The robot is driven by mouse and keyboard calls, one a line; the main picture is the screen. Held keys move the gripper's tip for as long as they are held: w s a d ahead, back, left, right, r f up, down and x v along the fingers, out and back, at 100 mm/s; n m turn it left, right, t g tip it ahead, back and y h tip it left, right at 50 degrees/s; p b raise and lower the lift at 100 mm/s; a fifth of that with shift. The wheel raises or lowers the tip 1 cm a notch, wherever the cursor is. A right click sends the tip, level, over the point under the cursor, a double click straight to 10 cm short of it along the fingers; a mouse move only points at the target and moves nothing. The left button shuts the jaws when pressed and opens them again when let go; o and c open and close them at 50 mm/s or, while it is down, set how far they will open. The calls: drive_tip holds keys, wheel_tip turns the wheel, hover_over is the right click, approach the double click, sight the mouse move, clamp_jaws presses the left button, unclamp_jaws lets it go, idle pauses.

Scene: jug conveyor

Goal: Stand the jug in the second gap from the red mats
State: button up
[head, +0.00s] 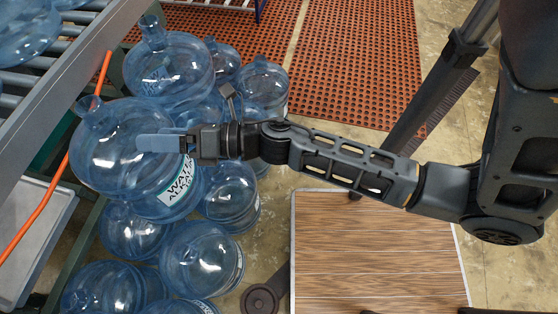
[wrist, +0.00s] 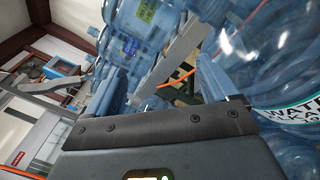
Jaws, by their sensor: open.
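Clear blue water jugs stand in a cluster beside the conveyor in the head view. A large upright jug (head: 110,165) with a white label is nearest my gripper (head: 150,142); it also shows at the right of the wrist view (wrist: 270,70). Another high jug (head: 170,75) stands behind it, toward the red mats (head: 355,60). My gripper is open; in the head view its fingers overlap the labelled jug. In the wrist view no jug is clearly between the fingers (wrist: 163,82). Which gap is second from the mats I cannot tell.
A roller conveyor (head: 45,75) carries jugs (head: 25,35) at upper left. Lower jugs (head: 200,258) crowd the floor beneath. An orange cord (head: 50,190) hangs along the conveyor side. A wood-topped platform (head: 375,250) lies at lower right. Bare floor lies between platform and mats.

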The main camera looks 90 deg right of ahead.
drive_tip(key=s+a+r+m+g, duration=0.2)
drive_tip(key=s+a+r+m, duration=0.1)
drive_tip(key=s+m, duration=0.7)
drive_tip(key=s+a+r+m+g+h, duration=0.1)
drive_tip(key=s+a+m, duration=0.4)
drive_tip(key=s+m, duration=0.6)
drive_tip(key=shift+s+a+r+m+g, duration=0.2)
drive_tip(key=shift+r+m+g, duration=0.55)
drive_tip(key=shift+m, duration=2.05)
drive_tip(key=shift+r, duration=0.15)
